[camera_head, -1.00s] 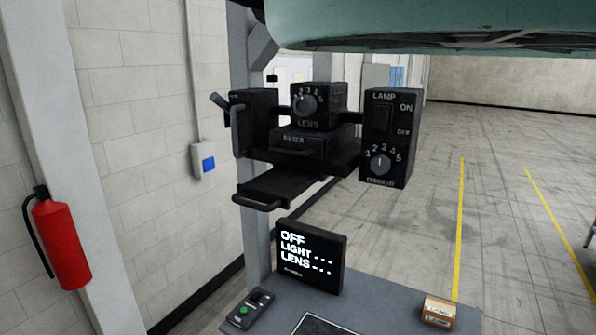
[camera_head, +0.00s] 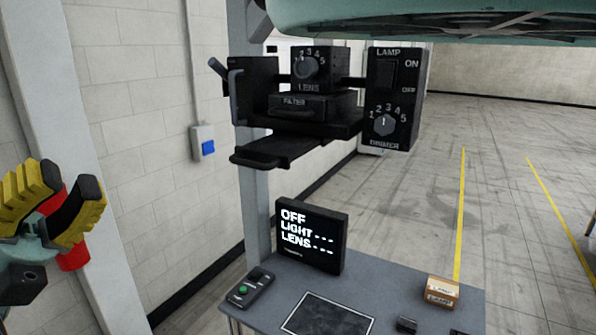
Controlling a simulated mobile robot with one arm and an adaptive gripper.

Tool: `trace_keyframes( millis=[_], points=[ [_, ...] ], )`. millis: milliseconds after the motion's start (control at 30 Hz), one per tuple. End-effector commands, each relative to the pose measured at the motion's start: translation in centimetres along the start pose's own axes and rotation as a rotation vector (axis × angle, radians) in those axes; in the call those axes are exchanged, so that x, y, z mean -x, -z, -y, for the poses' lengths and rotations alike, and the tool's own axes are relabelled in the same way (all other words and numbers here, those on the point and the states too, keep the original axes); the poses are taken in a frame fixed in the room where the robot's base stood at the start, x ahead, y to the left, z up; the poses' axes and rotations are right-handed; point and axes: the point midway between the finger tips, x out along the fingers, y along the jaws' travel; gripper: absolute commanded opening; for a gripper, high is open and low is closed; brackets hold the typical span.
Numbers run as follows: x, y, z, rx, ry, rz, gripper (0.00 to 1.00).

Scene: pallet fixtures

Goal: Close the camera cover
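The black camera unit (camera_head: 318,105) is mounted on a grey post above a desk. A dark flat flap with a handle (camera_head: 262,160), which looks like its cover, sticks out toward me below the FILTER drawer (camera_head: 308,105). My gripper (camera_head: 68,178), with yellow and black fingers, is at the far left, well apart from the unit and in front of a red extinguisher. Its fingers are spread and nothing shows between them.
A dimmer and lamp switch box (camera_head: 392,98) sits right of the unit, and a block with a lever (camera_head: 252,92) at its left. Below stand a screen (camera_head: 311,237) reading OFF, a button box (camera_head: 251,288) and a small carton (camera_head: 441,291) on the desk (camera_head: 385,285).

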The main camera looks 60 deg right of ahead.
Motion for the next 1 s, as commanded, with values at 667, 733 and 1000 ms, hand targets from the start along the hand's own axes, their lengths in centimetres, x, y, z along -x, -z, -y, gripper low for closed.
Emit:
trace_keyframes(
  millis=[667, 733, 1000],
  points=[
    [-2.4, -3.6, -14.2, -0.971, -1.079, -0.435, 0.0],
    [-2.5, -4.0, -14.1, -1.028, -1.106, -0.437, 0.0],
    [-3.5, -4.8, -14.6, -1.067, -1.121, -0.437, 0.0]
  ],
)
